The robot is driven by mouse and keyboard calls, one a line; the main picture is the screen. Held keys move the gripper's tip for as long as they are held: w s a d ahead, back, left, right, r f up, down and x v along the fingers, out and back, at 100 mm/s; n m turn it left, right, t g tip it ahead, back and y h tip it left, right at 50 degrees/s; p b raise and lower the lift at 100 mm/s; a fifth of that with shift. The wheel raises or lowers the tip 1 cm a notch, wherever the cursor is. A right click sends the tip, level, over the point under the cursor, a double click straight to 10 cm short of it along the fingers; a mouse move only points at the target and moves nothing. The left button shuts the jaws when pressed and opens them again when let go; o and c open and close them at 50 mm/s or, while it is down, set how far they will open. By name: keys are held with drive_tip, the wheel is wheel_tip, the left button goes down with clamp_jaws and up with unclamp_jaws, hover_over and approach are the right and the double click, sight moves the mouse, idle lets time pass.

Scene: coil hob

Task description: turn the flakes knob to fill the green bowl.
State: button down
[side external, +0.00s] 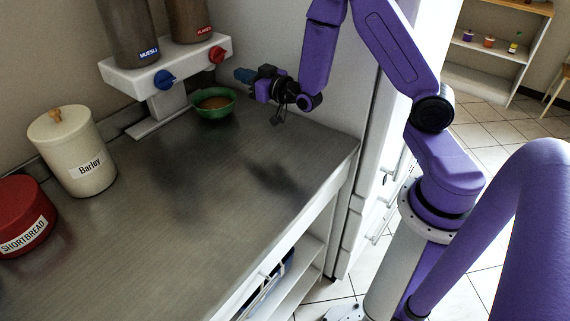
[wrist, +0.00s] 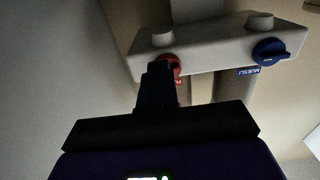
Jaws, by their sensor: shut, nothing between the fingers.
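The red flakes knob (side external: 217,55) sits at the right end of the white dispenser front, under the flakes container (side external: 188,20). The green bowl (side external: 214,113) stands upright on the counter below that end, with brown contents inside. My gripper (side external: 241,74) is shut and empty, to the right of the red knob and a little lower, above the bowl's right side. In the wrist view, my gripper (wrist: 158,72) points at the red knob (wrist: 170,63) and partly covers it. I cannot tell whether they touch. The bowl is not visible in the wrist view.
The blue muesli knob (side external: 164,79) is to the left on the dispenser (side external: 130,75); it also shows in the wrist view (wrist: 270,49). A Barley jar (side external: 85,165) and a red shortbread tin (side external: 24,212) stand at the left. The counter middle is clear. A wall stands close behind.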

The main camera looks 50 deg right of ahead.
sight(219, 56)
drive_tip(key=shift+w, duration=2.55)
drive_tip(key=shift+a+r, duration=0.1)
drive_tip(key=shift+r, duration=0.5)
drive_tip(key=shift+a, duration=0.4)
drive_tip(key=shift+s+a+f, duration=0.1)
drive_tip(key=shift+f, duration=0.3)
drive_tip(key=s, duration=0.6)
idle(0.4)
drive_tip(key=w+d, duration=0.1)
drive_tip(key=w, duration=0.5)
drive_tip(key=shift+f, duration=0.2)
idle(0.8)
